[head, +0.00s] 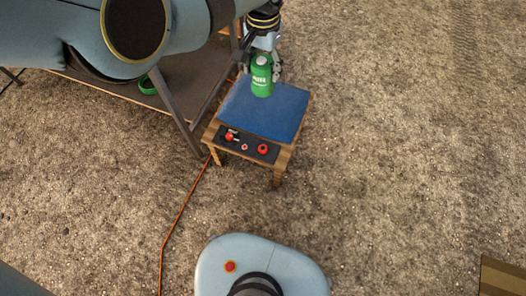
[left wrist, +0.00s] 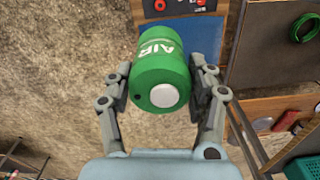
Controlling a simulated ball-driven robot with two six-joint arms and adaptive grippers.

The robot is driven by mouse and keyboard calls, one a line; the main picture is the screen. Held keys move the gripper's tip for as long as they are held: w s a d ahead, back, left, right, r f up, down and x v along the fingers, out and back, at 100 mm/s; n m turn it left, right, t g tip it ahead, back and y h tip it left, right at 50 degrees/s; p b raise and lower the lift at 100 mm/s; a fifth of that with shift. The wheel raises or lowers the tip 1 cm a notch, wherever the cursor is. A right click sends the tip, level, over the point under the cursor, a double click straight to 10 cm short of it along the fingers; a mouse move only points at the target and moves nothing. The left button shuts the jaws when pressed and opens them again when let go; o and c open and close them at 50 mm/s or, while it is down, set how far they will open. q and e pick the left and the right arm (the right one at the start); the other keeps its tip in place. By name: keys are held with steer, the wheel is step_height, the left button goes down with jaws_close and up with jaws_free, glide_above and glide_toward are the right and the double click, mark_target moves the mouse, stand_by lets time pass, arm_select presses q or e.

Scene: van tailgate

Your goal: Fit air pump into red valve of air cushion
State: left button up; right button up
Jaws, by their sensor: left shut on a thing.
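The air pump (head: 262,82) is a green cylinder with white "AIR" lettering. My left gripper (head: 263,68) is shut around its sides and holds it upright over the back part of the blue air cushion (head: 270,112). I cannot tell whether the pump's lower end touches the cushion. In the left wrist view the pump (left wrist: 163,66) sits between both fingers (left wrist: 160,82), its round pale end cap towards the camera. A red ring-shaped valve (head: 263,149) lies on the dark strip in front of the cushion. The pump's far end is hidden in the wrist view. My right gripper is not in view.
The cushion lies on a small wooden table (head: 277,157). The dark strip also bears a red-and-white fitting (head: 231,135) and a small pale red ring (head: 244,147). A dark tailgate panel (head: 120,85) with a green coil (head: 147,86) is close left. An orange cable (head: 180,213) crosses the gravel.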

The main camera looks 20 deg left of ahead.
arm_select(q)
step_height(320, 180, down, 3)
steer(key=b, duration=0.2)
steer(key=shift+f+b, duration=0.2)
steer(key=shift+b, duration=0.1)
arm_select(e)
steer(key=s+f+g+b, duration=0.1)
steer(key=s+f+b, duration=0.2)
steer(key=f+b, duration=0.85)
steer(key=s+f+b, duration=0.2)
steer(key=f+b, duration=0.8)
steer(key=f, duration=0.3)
arm_select(q)
step_height(320, 180, down, 33)
steer(key=b, duration=0.5)
steer(key=shift+r+b, duration=0.15)
steer(key=shift+b, duration=0.25)
steer(key=shift+r, duration=0.1)
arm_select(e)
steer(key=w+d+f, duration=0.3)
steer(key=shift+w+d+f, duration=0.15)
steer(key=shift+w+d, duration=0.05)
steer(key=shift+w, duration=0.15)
